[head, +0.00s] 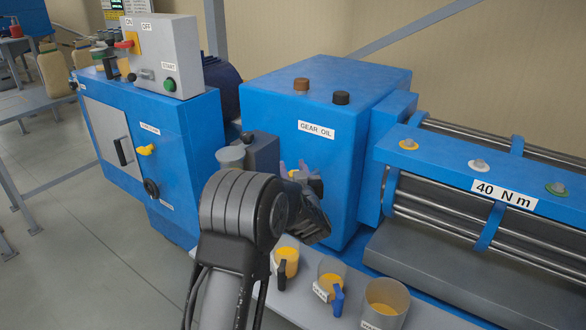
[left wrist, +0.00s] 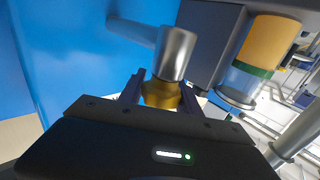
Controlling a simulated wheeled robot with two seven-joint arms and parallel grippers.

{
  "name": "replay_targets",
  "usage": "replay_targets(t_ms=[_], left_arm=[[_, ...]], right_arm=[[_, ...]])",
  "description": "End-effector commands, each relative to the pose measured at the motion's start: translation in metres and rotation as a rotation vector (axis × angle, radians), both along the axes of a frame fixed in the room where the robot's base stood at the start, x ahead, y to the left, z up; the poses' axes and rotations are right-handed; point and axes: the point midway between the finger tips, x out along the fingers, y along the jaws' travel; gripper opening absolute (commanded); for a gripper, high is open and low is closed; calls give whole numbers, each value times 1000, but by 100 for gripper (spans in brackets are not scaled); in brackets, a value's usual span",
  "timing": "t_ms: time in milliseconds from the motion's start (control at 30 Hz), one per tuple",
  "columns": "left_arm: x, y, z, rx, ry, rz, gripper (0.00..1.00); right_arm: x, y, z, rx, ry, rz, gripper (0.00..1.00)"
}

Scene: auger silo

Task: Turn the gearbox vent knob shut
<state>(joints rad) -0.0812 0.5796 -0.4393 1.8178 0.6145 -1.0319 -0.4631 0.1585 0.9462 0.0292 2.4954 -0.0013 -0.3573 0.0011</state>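The blue gearbox (head: 348,137) labelled GEAR OIL stands in the middle of the head view; its wall fills the left of the left wrist view (left wrist: 65,50). My left gripper (head: 296,172) is at its front face, fingers toward it. A small yellow part, likely the vent knob, shows at the fingertips. In the left wrist view the yellow part (left wrist: 161,95) sits between my two fingers, with a silver cylinder (left wrist: 176,53) beyond it. Whether the fingers press on it is unclear. My forearm and wrist hide part of the gearbox front. My right gripper is out of view.
A brown cap (head: 301,86) and a black cap (head: 341,97) are on the gearbox top. The blue control cabinet (head: 172,140) is left, the rod frame (head: 480,170) right.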

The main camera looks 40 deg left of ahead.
Motion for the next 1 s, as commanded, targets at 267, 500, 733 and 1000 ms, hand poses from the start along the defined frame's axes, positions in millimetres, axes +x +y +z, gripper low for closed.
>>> replay_targets(t_ms=[267,500,733,1000], left_arm=[[0,0,0,0,0,0,16],[0,0,0,0,0,0,0],[0,0,-1,0,0,-12,0],[1,-1,-4,0,-3,-96,0]], right_arm=[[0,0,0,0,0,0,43],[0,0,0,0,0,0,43],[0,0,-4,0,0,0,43],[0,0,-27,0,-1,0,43]])
